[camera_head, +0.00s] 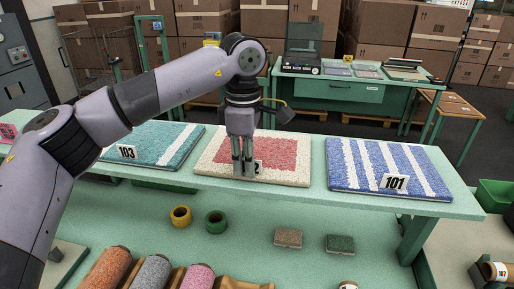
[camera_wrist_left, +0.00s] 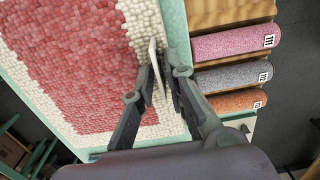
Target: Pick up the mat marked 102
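The mat marked 102 (camera_head: 215,152) is red in the middle with a cream border and lies flat on the green table, between two other mats. It also fills the left of the left wrist view (camera_wrist_left: 75,60). Its white number card (camera_head: 260,168) at the front edge is mostly hidden; only the last digit shows. My left gripper (camera_head: 243,172) points down at this front edge. In the left wrist view its fingers (camera_wrist_left: 162,72) are close together, one on each side of the card seen edge-on; whether they press on anything is unclear. My right gripper is not in view.
A teal striped mat marked 103 (camera_head: 155,150) lies to the left, a blue striped mat marked 101 (camera_head: 385,170) to the right. Colored rolls (camera_head: 152,272), tape rings (camera_head: 215,222) and small samples (camera_head: 288,238) are in front, lower down. A green bench (camera_head: 352,90) stands behind.

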